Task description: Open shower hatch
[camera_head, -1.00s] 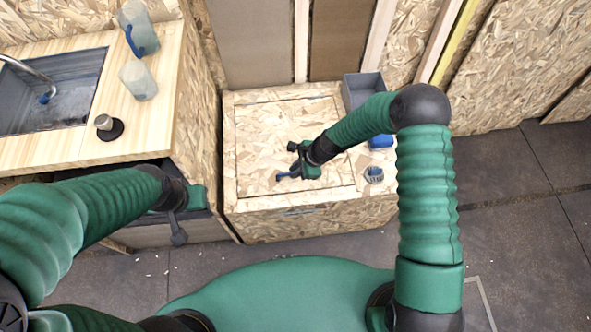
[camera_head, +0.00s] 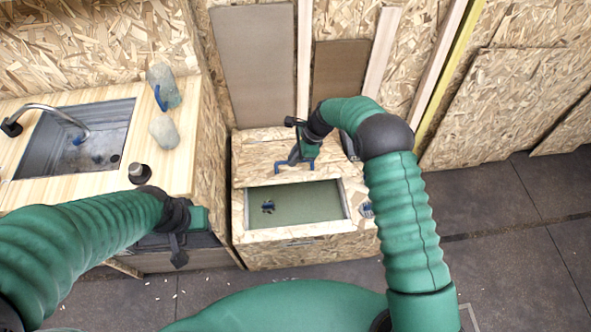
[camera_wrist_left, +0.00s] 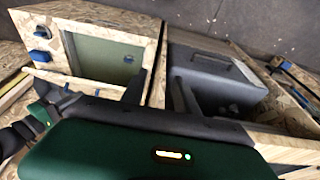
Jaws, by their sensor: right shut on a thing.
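The shower hatch lid (camera_head: 255,155) is a chipboard panel on a low chipboard box. It stands raised toward the back wall, above an opening with a greenish floor (camera_head: 312,203). A small dark blue fitting (camera_head: 268,206) lies in that opening. My right gripper (camera_head: 296,160) is shut on the lid's blue handle (camera_head: 280,168). My left gripper (camera_head: 177,248) hangs in front of the counter, left of the box, and touches nothing that I can see. In the left wrist view its two dark fingers (camera_wrist_left: 158,90) are apart and empty, with the opening (camera_wrist_left: 105,62) beyond.
A wooden counter (camera_head: 75,185) with a sink (camera_head: 75,140) and tap is at left. Two cloudy jugs (camera_head: 164,131) and a dark cup (camera_head: 139,173) stand on it. A grey case (camera_wrist_left: 215,70) sits beside the box. Bare dark floor (camera_head: 500,230) lies at right.

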